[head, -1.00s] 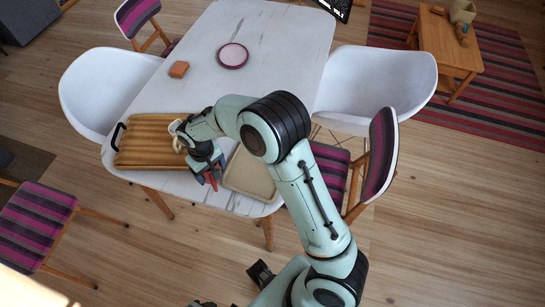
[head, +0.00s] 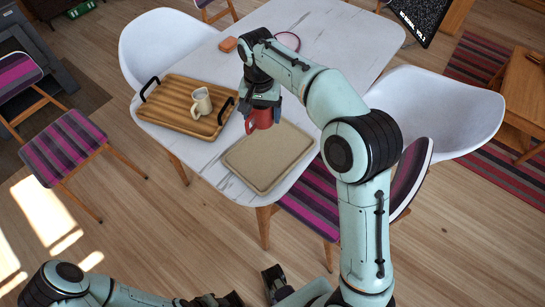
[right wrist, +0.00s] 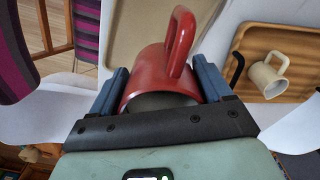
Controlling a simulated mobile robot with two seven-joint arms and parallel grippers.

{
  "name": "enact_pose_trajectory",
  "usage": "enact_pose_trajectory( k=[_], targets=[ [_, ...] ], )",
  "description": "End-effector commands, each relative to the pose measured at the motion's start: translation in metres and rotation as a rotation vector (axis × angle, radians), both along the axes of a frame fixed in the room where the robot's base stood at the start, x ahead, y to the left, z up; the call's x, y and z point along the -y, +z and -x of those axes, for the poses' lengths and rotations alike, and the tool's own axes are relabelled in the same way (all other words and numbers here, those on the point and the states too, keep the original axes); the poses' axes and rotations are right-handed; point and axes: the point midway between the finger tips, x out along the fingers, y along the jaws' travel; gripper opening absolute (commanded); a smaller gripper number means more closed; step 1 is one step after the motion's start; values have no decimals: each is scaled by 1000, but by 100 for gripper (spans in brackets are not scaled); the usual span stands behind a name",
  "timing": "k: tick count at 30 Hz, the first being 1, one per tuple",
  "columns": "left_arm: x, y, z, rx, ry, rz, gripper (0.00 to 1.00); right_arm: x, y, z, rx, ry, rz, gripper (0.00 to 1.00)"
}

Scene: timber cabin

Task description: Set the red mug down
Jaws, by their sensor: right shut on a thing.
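My right gripper (head: 262,103) is shut on the red mug (head: 260,120). The mug also shows in the right wrist view (right wrist: 165,72), between the two blue fingers, with its handle towards the top of the picture. In the head view it hangs near the back left edge of the beige tray (head: 268,172). I cannot tell how high it is above the table (head: 207,162). My left gripper (head: 228,299) is partly in view at the bottom edge of the head view, away from the table; its fingers are unclear.
A wooden tray (head: 165,112) with black handles stands left of the beige tray and holds a cream mug (head: 201,103). An orange block (head: 228,44) and a plate (head: 288,40) lie further back. White chairs flank the table. The beige tray's visible surface is empty.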

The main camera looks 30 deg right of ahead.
Motion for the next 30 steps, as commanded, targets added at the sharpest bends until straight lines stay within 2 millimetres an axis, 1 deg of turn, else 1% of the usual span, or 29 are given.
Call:
enact_pose_trajectory(
  k=[1, 3, 4, 6, 8, 11, 15, 21, 25, 30],
  targets=[
    [0, -10, 3, -2, 0, 0, 45, 7, 12, 2, 9, -66, -5, 40],
    [0, -14, 4, -4, 1, -1, 45, 12, 27, 6, 8, -135, -11, 40],
    [0, -16, 4, -5, 0, -1, 45, 14, 32, 8, 5, -156, -13, 40],
    [0, -19, 5, -5, 0, -1, 45, 17, 35, 10, 3, -189, -16, 40],
    [0, -21, 6, -6, 0, 0, 45, 18, 30, 12, -1, -201, -16, 40],
    [0, -28, 7, -8, 0, -1, 45, 18, 7, 13, -5, -203, -16, 40],
    [0, -37, 7, -3, 2, -1, 45, 18, -32, 12, -5, -202, -14, 40],
    [0, -44, 3, 13, 5, -3, 45, 18, -84, 12, -5, -201, -14, 40],
    [0, -47, 1, 20, 6, -5, 45, 17, -105, 11, -1, -200, -15, 40],
    [-1, -48, 0, 24, 7, -5, 45, 17, -116, 11, 1, -199, -15, 40]
  ],
)
